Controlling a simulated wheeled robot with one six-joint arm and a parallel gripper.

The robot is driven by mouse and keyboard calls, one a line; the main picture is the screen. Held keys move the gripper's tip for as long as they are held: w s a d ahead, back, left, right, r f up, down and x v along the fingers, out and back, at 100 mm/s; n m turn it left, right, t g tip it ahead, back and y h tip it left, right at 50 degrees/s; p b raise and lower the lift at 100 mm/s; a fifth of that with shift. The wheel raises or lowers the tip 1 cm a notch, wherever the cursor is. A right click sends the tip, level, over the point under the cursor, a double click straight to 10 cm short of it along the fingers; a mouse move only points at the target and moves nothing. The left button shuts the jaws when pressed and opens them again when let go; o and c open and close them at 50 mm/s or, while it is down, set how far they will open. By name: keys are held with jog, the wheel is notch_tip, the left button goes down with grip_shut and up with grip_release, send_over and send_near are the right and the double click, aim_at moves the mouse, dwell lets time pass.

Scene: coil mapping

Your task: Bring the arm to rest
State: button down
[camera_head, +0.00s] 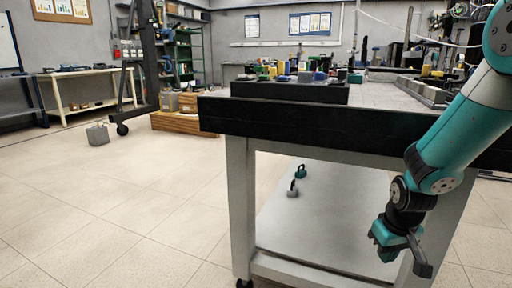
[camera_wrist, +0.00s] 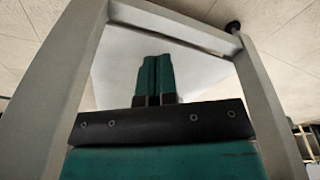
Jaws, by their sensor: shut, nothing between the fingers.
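My arm (camera_head: 450,140) comes in from the right edge of the head view, teal and grey, and hangs bent downward in front of the workbench's right side. My gripper (camera_head: 424,268) is at its lower end, pointing down, beside the bench's front right leg. In the wrist view my gripper (camera_wrist: 154,62) shows its two teal fingers pressed together with nothing between them. The lower shelf of the bench fills the background behind the fingers.
The workbench (camera_head: 300,128) has a black edge, with several small objects on top. Its lower shelf (camera_head: 325,225) holds two small padlock-like items (camera_head: 293,189). Open tiled floor (camera_head: 130,200) lies to the left.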

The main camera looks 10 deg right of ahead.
jog(key=s+a+r+n+g+y+p, duration=0.1)
jog(key=s+a+r+n+y+p, duration=0.2)
jog(key=s+a+r, duration=0.8)
jog(key=s+a+r+n+g+y+p, duration=0.1)
jog(key=s+a+r+n+y+p, duration=0.3)
jog(key=s+a+r, duration=0.6)
notch_tip(320, 180, up, 38)
jog(key=w+a+h+p, duration=0.1)
jog(key=w+h+p, duration=0.1)
jog(key=p, duration=3.3)
jog(key=shift+w+a+r+p, duration=0.2)
jog(key=shift+w+a+p, duration=0.15)
jog(key=shift+w+p, duration=0.05)
